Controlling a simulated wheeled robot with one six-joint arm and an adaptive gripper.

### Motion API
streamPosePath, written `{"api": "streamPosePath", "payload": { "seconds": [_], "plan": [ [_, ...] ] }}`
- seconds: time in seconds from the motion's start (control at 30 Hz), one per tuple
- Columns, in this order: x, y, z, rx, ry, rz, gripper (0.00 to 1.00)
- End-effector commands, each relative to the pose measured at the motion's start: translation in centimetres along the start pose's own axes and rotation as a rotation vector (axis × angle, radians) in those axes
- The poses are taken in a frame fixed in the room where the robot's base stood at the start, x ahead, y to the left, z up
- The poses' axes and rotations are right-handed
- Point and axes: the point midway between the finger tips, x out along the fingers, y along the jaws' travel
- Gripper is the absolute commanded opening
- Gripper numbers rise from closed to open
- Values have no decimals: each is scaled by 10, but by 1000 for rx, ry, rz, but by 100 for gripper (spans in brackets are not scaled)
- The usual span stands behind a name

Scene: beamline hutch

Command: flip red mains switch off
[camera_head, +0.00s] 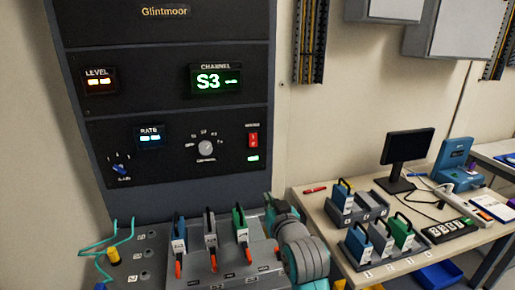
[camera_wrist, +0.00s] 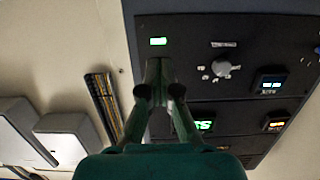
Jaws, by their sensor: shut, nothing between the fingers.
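The red mains switch (camera_head: 253,140) is on the right side of the lower black panel (camera_head: 180,180) of the Glintmoor rack. A lit green indicator (camera_head: 253,158) is just below it. In the wrist view, which is turned upside down, the green indicator (camera_wrist: 158,41) shows just beyond my fingertips. My gripper (camera_wrist: 158,62) is shut and empty, pointing at the panel. Its fingers hide the switch there, and I cannot tell whether they touch the panel. My teal arm shows at the bottom middle of the head view, below the switch.
A grey knob (camera_head: 206,148) and a small blue knob (camera_head: 120,169) are on the same panel. Several handled modules, including a green one (camera_head: 241,222), stand on the grey console below. A table (camera_head: 325,225) with a monitor (camera_head: 408,147) is at right.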

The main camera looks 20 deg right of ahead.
Motion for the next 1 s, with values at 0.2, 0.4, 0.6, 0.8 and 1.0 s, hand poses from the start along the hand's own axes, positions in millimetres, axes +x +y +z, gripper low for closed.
{"api": "streamPosePath", "payload": {
  "seconds": [0.2,0.4,0.6,0.8,1.0],
  "plan": [
    [17,0,-62,0,15,0,0],
    [23,0,-92,1,18,0,0],
    [24,0,-100,1,18,0,0],
    [24,0,-100,1,18,0,0],
    [23,0,-99,1,17,0,0]
  ]
}}
